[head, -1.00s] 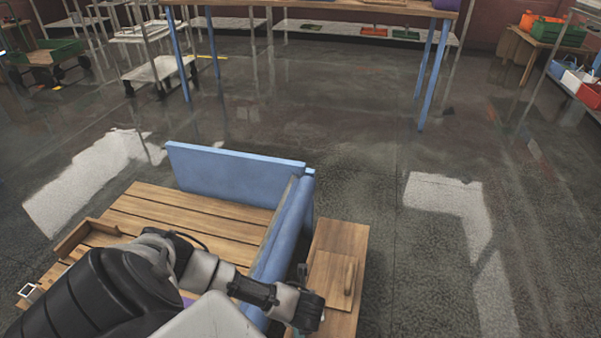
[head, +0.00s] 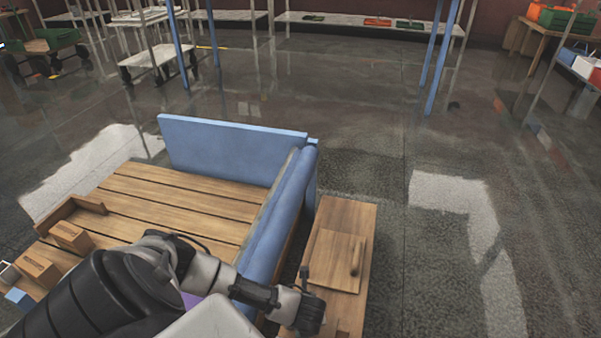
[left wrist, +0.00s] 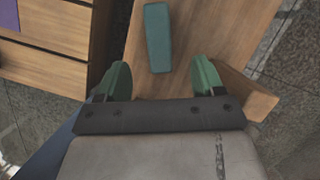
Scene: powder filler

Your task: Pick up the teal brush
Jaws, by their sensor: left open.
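The teal brush (left wrist: 158,38) shows in the left wrist view as a teal block lying on a wooden surface (left wrist: 205,35). My left gripper (left wrist: 163,79) is open and empty, with its two green fingers spread on either side just short of the brush's near end. The brush is not between the fingertips and nothing visible touches it. In the head view my left arm reaches over the blue-sided bench to the narrow wooden side table (head: 348,222). The brush cannot be made out there, and the gripper's fingers are hidden. My right gripper is not in view.
A blue padded armrest (head: 285,215) stands between the slatted wooden bench (head: 180,200) and the side table. A wooden board with a handle (head: 355,257) lies on the side table. Open floor lies to the right.

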